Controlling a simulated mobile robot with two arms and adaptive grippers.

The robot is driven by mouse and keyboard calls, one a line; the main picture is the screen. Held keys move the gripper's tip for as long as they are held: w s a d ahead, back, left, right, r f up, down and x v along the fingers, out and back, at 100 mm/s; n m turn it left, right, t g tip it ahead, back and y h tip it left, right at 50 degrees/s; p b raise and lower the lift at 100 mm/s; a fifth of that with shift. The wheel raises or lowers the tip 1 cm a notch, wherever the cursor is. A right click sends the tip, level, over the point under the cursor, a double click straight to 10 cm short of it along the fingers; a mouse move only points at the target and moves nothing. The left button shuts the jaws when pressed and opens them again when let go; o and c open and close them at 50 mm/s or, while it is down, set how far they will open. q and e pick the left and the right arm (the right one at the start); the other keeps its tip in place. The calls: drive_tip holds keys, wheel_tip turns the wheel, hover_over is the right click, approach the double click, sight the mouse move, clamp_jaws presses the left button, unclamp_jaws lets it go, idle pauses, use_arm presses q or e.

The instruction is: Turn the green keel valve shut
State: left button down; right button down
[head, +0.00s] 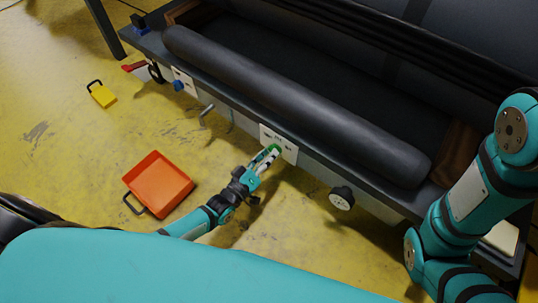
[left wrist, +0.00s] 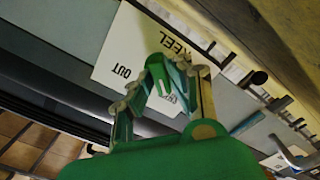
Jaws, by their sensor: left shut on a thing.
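The green keel valve (head: 275,147) sits on a white label plate (head: 289,153) on the front edge of the dark bench. My left gripper (head: 268,157) is at the valve, with its fingers shut on it. In the left wrist view, the green valve (left wrist: 157,78) shows between the fingertips of my left gripper (left wrist: 178,72), partly hidden by them. The plate (left wrist: 125,45) there reads "KEEL" and "OUT", and other lettering is covered by the fingers. My right arm shows at the right of the head view, but its gripper is out of frame.
A long dark tube (head: 290,100) lies along the bench above the valve. A blue knob (head: 178,86) and a round gauge-like part (head: 341,198) are on the front edge to either side. An orange tray (head: 160,185) and a yellow box (head: 103,95) stand on the floor.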

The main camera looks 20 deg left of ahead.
use_arm(q)
drive_tip(key=shift+f, duration=0.1)
idle(0.4)
drive_tip(key=c, duration=1.3)
unclamp_jaws()
drive_tip(key=v, duration=1.2)
drive_tip(key=shift+s, duration=0.15)
